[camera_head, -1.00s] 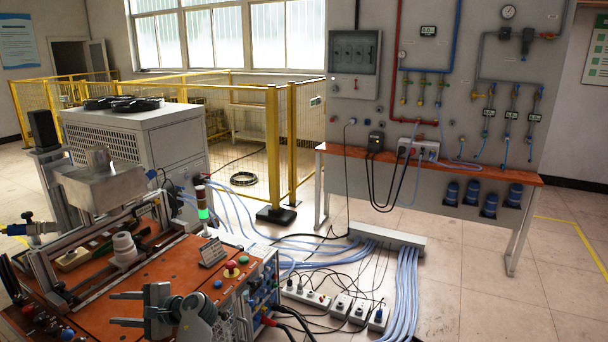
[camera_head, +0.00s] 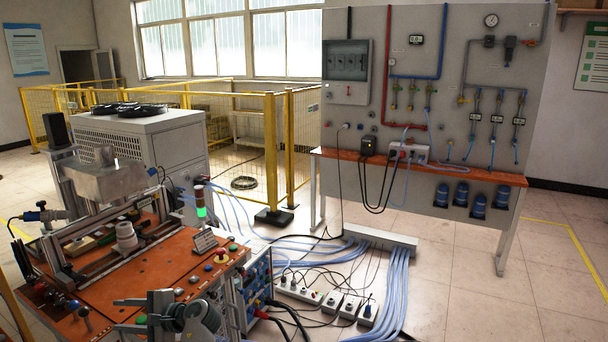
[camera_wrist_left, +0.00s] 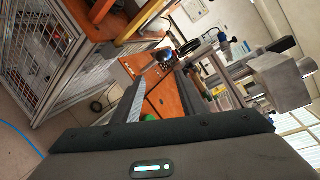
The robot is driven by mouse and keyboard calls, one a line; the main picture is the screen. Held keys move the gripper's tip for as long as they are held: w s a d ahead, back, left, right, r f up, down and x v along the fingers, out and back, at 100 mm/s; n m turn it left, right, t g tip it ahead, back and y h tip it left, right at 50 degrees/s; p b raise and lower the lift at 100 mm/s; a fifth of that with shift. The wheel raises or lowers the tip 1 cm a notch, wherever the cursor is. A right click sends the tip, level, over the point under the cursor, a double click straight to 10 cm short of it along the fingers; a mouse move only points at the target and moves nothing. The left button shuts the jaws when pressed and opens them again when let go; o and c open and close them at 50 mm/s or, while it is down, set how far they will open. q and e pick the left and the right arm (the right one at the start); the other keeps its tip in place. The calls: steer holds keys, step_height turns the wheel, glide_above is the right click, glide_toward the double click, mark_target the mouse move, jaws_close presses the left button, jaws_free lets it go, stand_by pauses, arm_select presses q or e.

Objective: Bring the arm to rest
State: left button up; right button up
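My left gripper (camera_head: 116,315) is at the bottom of the head view, over the front part of the orange bench top (camera_head: 105,291). Its two fingers are apart, with nothing seen between them. In the left wrist view the fingers (camera_wrist_left: 160,88) are also spread, with the orange surface visible in the gap. The metal box of the induction heater (camera_head: 106,180) stands beyond, with a white cylindrical part (camera_head: 126,238) in front of it. My right gripper is in neither view.
A signal tower with a green lamp (camera_head: 201,212) and a small control panel (camera_head: 204,241) stand at the bench's right side. Power strips (camera_head: 300,291) and blue hoses (camera_head: 398,285) lie on the floor. A wall panel (camera_head: 440,85) stands behind. The floor at right is open.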

arm_select(q)
steer(key=s+d+f+n+t+h, duration=0.1)
steer(key=s+d+f+n+h, duration=0.15)
steer(key=s+f, duration=0.6)
steer(key=s+d+f+n+t+h, duration=0.1)
steer(key=s+d+f+h, duration=0.3)
steer(key=s+f, duration=0.45)
steer(key=s+d+f+n+h, duration=0.1)
steer(key=s+d+h, duration=0.3)
steer(key=s+d, duration=0.7)
steer(key=s+d+f+n+h, duration=0.15)
steer(key=s+d+h, duration=0.35)
steer(key=s+d, duration=0.7)
step_height(320, 180, down, 27)
steer(key=s+a+g+b, duration=0.1)
steer(key=s+a+g, duration=0.1)
steer(key=s, duration=0.1)
steer(key=s+a+f+b, duration=0.1)
steer(key=s+f, duration=0.8)
steer(key=f, duration=0.1)
steer(key=s+a+f+g, duration=0.1)
steer(key=s+a+f, duration=0.1)
steer(key=s+f, duration=0.7)
steer(key=shift+a+f+b, duration=0.25)
steer(key=shift+f+b, duration=0.15)
steer(key=shift+f, duration=0.2)
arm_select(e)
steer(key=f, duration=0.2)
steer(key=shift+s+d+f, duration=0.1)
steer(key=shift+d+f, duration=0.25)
